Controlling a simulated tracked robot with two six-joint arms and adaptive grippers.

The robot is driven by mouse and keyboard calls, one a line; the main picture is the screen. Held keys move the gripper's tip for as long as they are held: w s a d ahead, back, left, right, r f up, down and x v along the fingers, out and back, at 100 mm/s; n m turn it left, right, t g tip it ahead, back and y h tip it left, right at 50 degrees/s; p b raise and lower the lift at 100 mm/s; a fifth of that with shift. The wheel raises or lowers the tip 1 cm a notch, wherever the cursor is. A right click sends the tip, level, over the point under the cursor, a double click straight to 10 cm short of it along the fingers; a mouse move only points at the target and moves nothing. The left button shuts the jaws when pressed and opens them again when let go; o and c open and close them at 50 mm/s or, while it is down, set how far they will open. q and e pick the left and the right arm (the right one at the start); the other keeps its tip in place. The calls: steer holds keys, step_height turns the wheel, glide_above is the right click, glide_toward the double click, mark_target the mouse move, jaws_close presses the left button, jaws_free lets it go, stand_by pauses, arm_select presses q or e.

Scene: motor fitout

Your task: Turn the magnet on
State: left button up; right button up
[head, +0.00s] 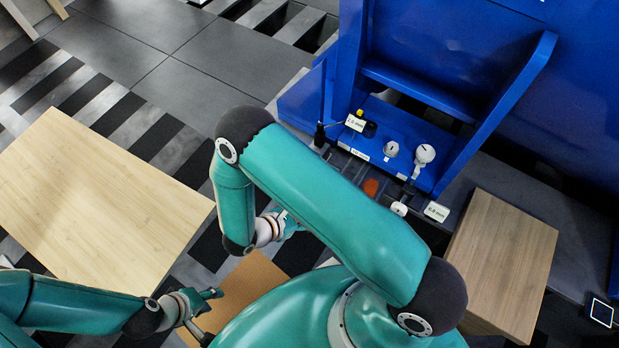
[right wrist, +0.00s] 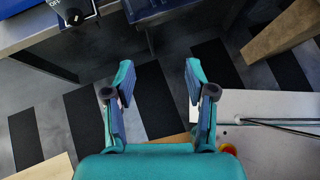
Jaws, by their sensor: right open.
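I cannot tell which control belongs to the magnet. My left gripper (head: 212,315) is at lower left, fingers apart, away from the machine.
A pale wooden board (head: 95,195) lies at left. A brown wooden block (head: 503,262) stands right of the machine's front. A light surface (right wrist: 275,110) with a thin rod lies right in the wrist view.

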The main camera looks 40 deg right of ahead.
steer(key=w+a+n+t+h+b, duration=0.25)
steer(key=w+t, duration=0.25)
steer(key=w, duration=0.3)
arm_select(q)
step_height(320, 180, down, 6)
steer(key=b, duration=0.2)
steer(key=shift+f, duration=0.2)
arm_select(e)
steer(key=f+x, duration=0.1)
steer(key=x, duration=1.5)
steer(key=shift+w+y, duration=0.35)
steer(key=shift+y, duration=0.1)
steer(key=shift+c, duration=0.4)
steer(key=shift+f, duration=0.1)
jaws_close()
